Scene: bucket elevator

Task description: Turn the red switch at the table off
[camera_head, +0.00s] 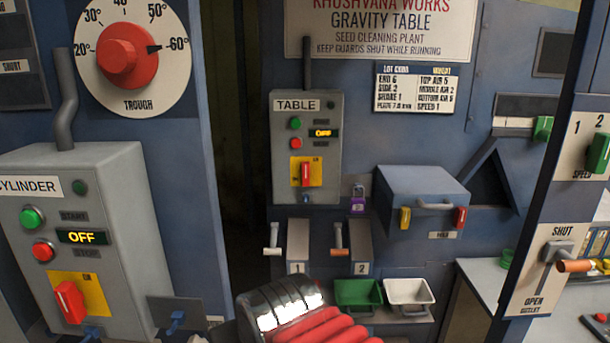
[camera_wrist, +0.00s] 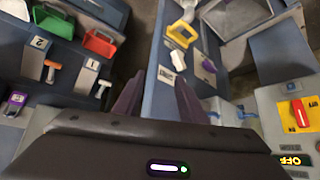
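The red switch (camera_head: 306,173) is on a yellow plate low on the grey box labelled TABLE (camera_head: 330,180), in the middle of the head view. Its handle stands upright. Above it are a green button (camera_head: 295,123), a red button (camera_head: 296,144) and a lit display (camera_head: 323,133) whose small text I cannot read surely. My gripper (camera_wrist: 158,88) shows in the wrist view with two dark fingers apart and nothing between them. It is away from the switch, which is not visible in the wrist view.
A CYLINDER box (camera_head: 120,220) with another red switch (camera_head: 69,301) and an OFF display stands at left. Below the TABLE box are two numbered levers, a green tray (camera_head: 358,292) and a white tray (camera_head: 409,291). A purple padlock (camera_head: 358,204) hangs right of the box.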

